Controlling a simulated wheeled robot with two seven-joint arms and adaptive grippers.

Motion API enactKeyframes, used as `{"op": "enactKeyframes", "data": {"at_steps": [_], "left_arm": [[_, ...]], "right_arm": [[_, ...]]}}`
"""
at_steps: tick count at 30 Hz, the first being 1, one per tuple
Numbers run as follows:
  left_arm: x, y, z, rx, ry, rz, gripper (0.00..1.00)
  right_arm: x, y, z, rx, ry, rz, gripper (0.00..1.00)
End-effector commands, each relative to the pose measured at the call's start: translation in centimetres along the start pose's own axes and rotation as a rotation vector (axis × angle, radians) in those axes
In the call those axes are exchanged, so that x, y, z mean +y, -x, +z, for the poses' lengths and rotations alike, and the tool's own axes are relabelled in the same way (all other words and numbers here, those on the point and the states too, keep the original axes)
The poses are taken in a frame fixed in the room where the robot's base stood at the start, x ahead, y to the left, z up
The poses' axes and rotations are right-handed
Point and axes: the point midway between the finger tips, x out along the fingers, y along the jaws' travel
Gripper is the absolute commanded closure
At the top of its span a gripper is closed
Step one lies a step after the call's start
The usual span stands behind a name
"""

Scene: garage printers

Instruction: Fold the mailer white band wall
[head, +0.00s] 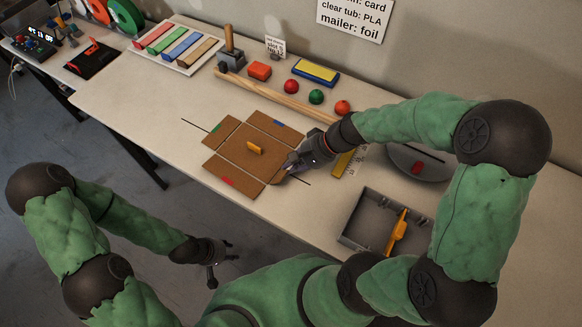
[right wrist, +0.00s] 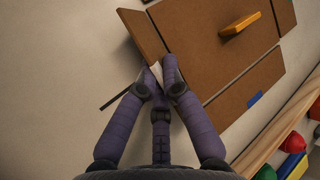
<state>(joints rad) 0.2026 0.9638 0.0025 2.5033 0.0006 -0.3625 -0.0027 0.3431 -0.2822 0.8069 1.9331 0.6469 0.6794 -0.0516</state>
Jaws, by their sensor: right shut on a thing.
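The cardboard mailer (head: 233,152) lies flat on the bench, with flap walls around its base. One wall has a green mark (head: 219,127), one a blue mark (head: 279,124) and one a red mark (head: 229,181). An orange piece (head: 254,147) sits on the base; it also shows in the right wrist view (right wrist: 240,24). My right gripper (head: 289,166) is at the mailer's right side, shut on the white band wall. A bit of white band (right wrist: 156,72) shows at its fingertips; most of that wall is hidden. My left gripper (head: 219,272) hangs open and empty off the bench's front.
A grey tray (head: 353,241) with an orange tool (head: 397,232) stands right of the mailer. A wooden bar (head: 273,97) and coloured balls (head: 316,96) lie behind. The bench left of the mailer is clear.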

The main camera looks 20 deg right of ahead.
Motion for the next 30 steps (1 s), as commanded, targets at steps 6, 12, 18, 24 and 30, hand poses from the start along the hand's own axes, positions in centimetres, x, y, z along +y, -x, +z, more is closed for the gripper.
{"op": "enactKeyframes", "data": {"at_steps": [6, 12, 18, 24, 30], "left_arm": [[0.0, -0.1, 0.0, 0.0, 0.0, 0.0, 0.6], [0.0, -0.1, 0.0, 0.0, 0.0, 0.0, 0.6], [0.0, -0.1, 0.0, 0.0, 0.0, 0.0, 0.6], [0.0, -0.1, 0.0, 0.0, 0.0, 0.0, 0.6], [0.0, -0.1, 0.0, 0.0, 0.0, 0.0, 0.6]], "right_arm": [[0.0, 0.0, 0.0, -0.001, 0.001, -0.003, 1.0], [0.0, 0.0, 0.0, -0.001, 0.002, -0.003, 1.0], [0.0, 0.0, 0.0, 0.0, 0.002, -0.003, 0.67], [0.0, 0.0, 0.0, 0.0, 0.002, -0.003, 0.67], [-0.1, 1.4, -0.1, 0.003, 0.004, -0.005, 0.67]]}}
